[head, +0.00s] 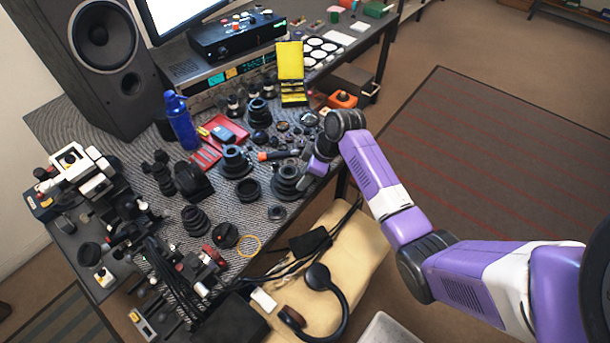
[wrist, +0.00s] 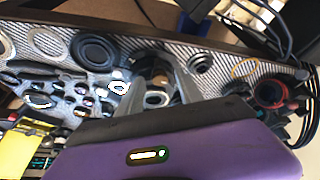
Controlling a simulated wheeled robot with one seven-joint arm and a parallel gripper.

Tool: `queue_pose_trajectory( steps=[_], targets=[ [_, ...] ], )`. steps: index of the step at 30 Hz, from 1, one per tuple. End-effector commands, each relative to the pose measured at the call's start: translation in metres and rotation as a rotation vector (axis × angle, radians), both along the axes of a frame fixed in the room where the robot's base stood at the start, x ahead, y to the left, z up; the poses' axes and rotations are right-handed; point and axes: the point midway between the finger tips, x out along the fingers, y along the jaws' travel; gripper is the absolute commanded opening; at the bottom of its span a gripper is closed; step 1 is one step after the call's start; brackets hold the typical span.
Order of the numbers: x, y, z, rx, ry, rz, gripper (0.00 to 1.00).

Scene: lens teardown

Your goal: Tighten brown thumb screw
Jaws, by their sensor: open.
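My gripper (head: 317,166) is at the right edge of the bench, close beside a stack of dark lens rings (head: 287,181). In the wrist view my gripper (wrist: 158,78) is open, with its two grey fingers apart around a dark round lens part. A small brownish patch shows between the fingers; I cannot tell whether it is the brown thumb screw. A pale ring (wrist: 157,98) shows nearer the purple palm. In the head view the screw cannot be made out, and the wrist hides part of the area under it. Contact is unclear.
Loose lens parts crowd the patterned bench mat (head: 232,208). A blue bottle (head: 181,121), a red tray (head: 224,132) and a yellow case (head: 291,72) stand farther back. Headphones (head: 318,277) lie on a tan surface below the bench edge. Open floor lies to the right.

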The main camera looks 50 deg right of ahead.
Motion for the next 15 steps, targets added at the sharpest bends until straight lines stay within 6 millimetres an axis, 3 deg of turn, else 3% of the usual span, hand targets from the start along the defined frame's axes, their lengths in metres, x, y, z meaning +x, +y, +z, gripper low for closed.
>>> queue_pose_trajectory(
  steps=[2,9,15],
  targets=[
    [0.0,0.0,0.0001,0.0,0.0,0.0,0.43],
    [-0.0001,0.0001,0.0002,0.0,0.0,0.0,0.0],
    [-0.0003,0.0003,0.0004,0.001,0.0,-0.002,0.0]
  ],
)
